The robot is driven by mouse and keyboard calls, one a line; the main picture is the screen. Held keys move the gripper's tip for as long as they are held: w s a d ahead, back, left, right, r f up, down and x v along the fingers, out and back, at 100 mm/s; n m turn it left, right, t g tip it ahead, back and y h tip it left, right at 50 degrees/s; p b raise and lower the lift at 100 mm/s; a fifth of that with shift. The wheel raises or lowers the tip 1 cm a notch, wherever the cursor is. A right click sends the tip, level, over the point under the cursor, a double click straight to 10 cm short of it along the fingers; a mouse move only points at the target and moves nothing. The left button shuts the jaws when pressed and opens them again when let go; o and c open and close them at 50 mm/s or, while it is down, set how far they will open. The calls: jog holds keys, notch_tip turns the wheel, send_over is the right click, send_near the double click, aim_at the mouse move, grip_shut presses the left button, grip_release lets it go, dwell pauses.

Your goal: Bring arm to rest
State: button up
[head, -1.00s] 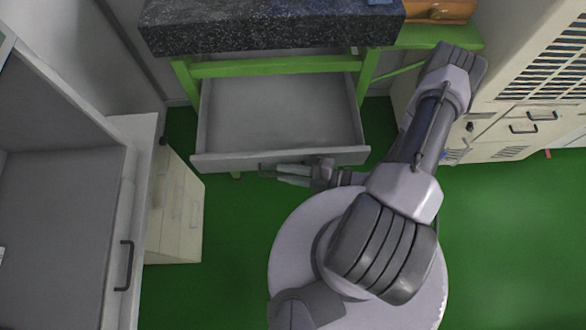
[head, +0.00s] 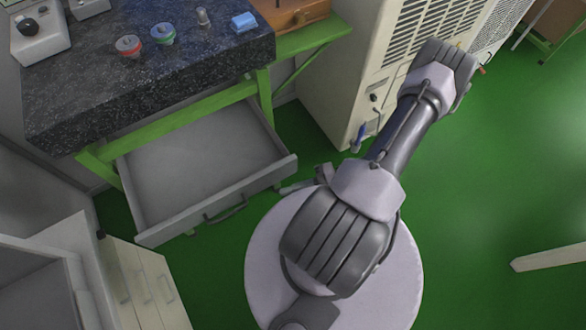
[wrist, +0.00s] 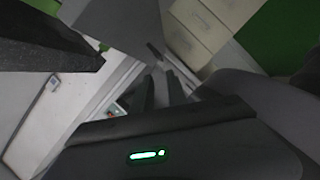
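My arm (head: 400,140) reaches up and right from my round base, then folds back down at the elbow. My gripper (head: 297,186) is mostly hidden behind the arm in the head view, close to the right front corner of the open drawer (head: 235,203); I cannot tell whether it touches. In the wrist view, the two dark fingers of my gripper (wrist: 160,92) stand apart with a gap and nothing between them. The drawer is pulled out under the bench and looks empty.
A beige cabinet (head: 375,70) stands behind the arm. White drawers (head: 140,285) stand at lower left.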

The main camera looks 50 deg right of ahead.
jog(key=shift+s+d, duration=0.1)
dwell(0.3)
jog(key=w+a+r+n+g+h+b, duration=0.1)
jog(key=w+r+n+g+h+b, duration=0.2)
jog(key=r+n, duration=0.7)
jog(key=w+a+r+n+g+h, duration=0.1)
jog(key=w+r+n+g+h, duration=0.35)
jog(key=n, duration=0.95)
jog(key=a+r+n+t+h+b, duration=0.1)
jog(key=a+r+n+t, duration=0.1)
jog(key=a+r+n, duration=0.4)
jog(key=s+a+r+n+t+h+b, duration=0.1)
jog(key=a+r+n+t+h, duration=0.1)
jog(key=a+r+n, duration=0.4)
notch_tip(320, 180, up, 4)
jog(key=n, duration=0.9)
jog(key=shift+s+a+r, duration=0.2)
jog(key=shift+s+a, duration=0.05)
jog(key=shift+s, duration=0.05)
